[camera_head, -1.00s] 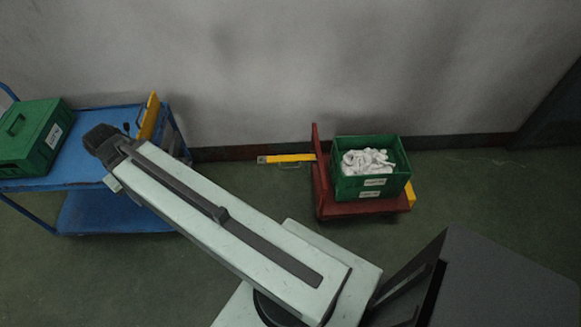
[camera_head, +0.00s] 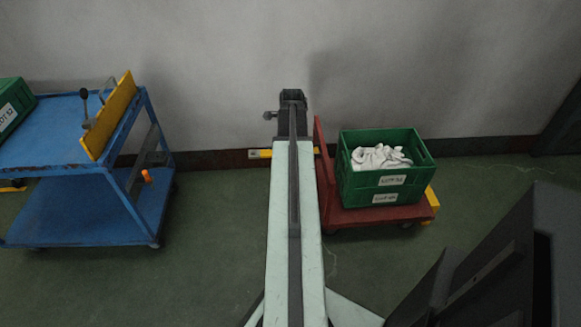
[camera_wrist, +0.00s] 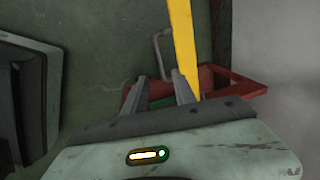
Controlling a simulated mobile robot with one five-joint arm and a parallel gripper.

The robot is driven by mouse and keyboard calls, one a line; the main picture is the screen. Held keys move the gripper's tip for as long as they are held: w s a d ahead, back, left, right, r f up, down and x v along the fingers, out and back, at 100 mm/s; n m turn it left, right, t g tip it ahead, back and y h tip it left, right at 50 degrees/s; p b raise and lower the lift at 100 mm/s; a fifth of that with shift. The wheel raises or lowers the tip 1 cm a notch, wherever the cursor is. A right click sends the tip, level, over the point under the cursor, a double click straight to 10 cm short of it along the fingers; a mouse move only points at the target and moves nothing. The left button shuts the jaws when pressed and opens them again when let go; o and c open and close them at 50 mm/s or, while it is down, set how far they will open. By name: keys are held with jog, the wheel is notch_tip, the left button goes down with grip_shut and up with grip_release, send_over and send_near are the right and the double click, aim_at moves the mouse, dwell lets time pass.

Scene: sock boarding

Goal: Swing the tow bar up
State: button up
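The tow bar is a yellow bar (camera_head: 260,153) reaching left from the low red cart (camera_head: 380,216) near the wall. My arm hides its middle in the head view. In the wrist view the yellow bar (camera_wrist: 184,45) runs down from the top edge, with a grey loop handle (camera_wrist: 157,50) on its left side. My gripper (camera_wrist: 160,77) is open and empty in the wrist view, its fingers pointing toward the handle and bar. The right finger overlaps the bar's lower part; I cannot tell if they touch. In the head view my gripper (camera_head: 292,97) is end-on.
A green crate (camera_head: 388,180) of white socks sits on the red cart. A blue trolley (camera_head: 75,240) with a yellow flap (camera_head: 110,115) and another green box (camera_head: 14,110) stands left. The wall (camera_head: 220,60) is close behind. Green floor is clear between the trolley and red cart.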

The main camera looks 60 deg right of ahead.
notch_tip(320, 180, down, 8)
jog(key=w+d+b, duration=0.1)
jog(key=b, duration=0.6)
jog(key=shift+r+b, duration=0.25)
jog(key=shift+b, duration=0.05)
jog(key=shift+c, duration=0.2)
grip_shut()
jog(key=shift+d, duration=0.1)
dwell(0.5)
